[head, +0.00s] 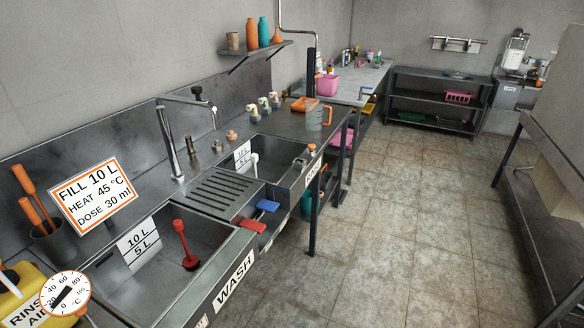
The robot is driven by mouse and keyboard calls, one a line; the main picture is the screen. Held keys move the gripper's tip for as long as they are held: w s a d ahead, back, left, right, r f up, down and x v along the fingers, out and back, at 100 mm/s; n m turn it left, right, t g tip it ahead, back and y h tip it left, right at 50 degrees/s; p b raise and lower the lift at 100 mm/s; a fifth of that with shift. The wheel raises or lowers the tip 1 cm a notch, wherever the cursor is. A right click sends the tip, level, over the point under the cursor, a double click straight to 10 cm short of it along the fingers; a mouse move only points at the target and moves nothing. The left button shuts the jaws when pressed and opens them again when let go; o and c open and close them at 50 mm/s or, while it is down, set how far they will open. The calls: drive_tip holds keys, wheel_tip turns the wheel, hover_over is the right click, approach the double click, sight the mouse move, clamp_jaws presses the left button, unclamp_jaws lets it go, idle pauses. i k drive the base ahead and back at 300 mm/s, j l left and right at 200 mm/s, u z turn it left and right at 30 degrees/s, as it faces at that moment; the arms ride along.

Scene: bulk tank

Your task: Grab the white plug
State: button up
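A white plug (254,160) with an upright handle stands in the far sink basin (285,150), near a white label marked with litre levels. Its lower end is small and hard to make out. A red plug (182,240) of similar shape stands in the near sink basin (150,285), which has a "10 L / 5 L" label. My gripper is not in view.
A ribbed drainboard (218,192) and a tall tap (172,150) lie between the basins. A clear jug with an orange handle (318,115) stands beyond the far basin. A sign (95,197) stands behind the near basin. The tiled floor (400,230) to the right is clear.

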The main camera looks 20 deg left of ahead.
sight(254, 158)
drive_tip(key=i+u, duration=0.3)
drive_tip(key=i+l+u, duration=0.3)
drive_tip(key=i, duration=0.2)
drive_tip(key=i+l+u, duration=0.45)
drive_tip(key=i+u, duration=0.2)
drive_tip(key=u, duration=0.15)
drive_tip(key=i+l+u, duration=0.25)
drive_tip(key=u, duration=0.25)
drive_tip(key=i+l+u, duration=0.6)
drive_tip(key=l+u, duration=0.35)
